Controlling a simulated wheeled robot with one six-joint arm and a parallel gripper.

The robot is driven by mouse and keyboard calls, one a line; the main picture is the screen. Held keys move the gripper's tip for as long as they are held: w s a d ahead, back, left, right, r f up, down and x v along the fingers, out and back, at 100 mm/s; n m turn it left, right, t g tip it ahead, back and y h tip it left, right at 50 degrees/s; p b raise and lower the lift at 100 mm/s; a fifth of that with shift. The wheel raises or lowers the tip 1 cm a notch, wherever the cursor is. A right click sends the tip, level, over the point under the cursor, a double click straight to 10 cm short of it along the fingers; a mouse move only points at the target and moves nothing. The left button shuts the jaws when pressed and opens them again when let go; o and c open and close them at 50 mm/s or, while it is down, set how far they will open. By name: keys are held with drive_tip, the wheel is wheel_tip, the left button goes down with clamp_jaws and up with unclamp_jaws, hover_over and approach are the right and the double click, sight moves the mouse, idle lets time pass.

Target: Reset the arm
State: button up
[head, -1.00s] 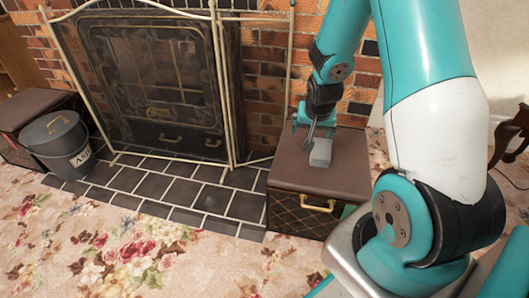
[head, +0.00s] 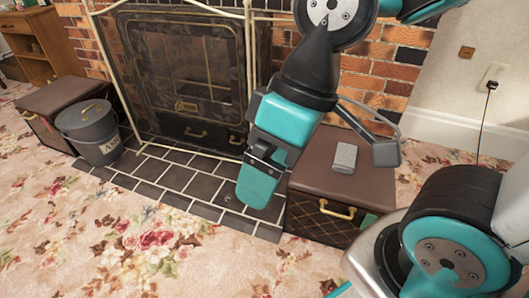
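My arm is folded up in the head view, with its upper links at the top right. My gripper (head: 259,188) hangs in front of the fireplace, pointing down and slightly left. I see it from the side, so its fingers overlap and I cannot tell whether it is open or shut. No held object shows at its tip. A small grey block-like object (head: 344,157) lies on top of the brown box (head: 312,218), to the right of my gripper and apart from it.
A black fireplace with a cream-framed screen (head: 250,60) stands behind my gripper, on a dark tiled hearth (head: 180,178). A grey ash bucket (head: 92,135) and another brown box (head: 50,95) are at left. Floral carpet (head: 130,240) in front is clear.

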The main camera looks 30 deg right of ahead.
wheel_tip(320, 180, up, 42)
drive_tip(key=p, duration=4.1)
drive_tip(key=shift+f, duration=0.25)
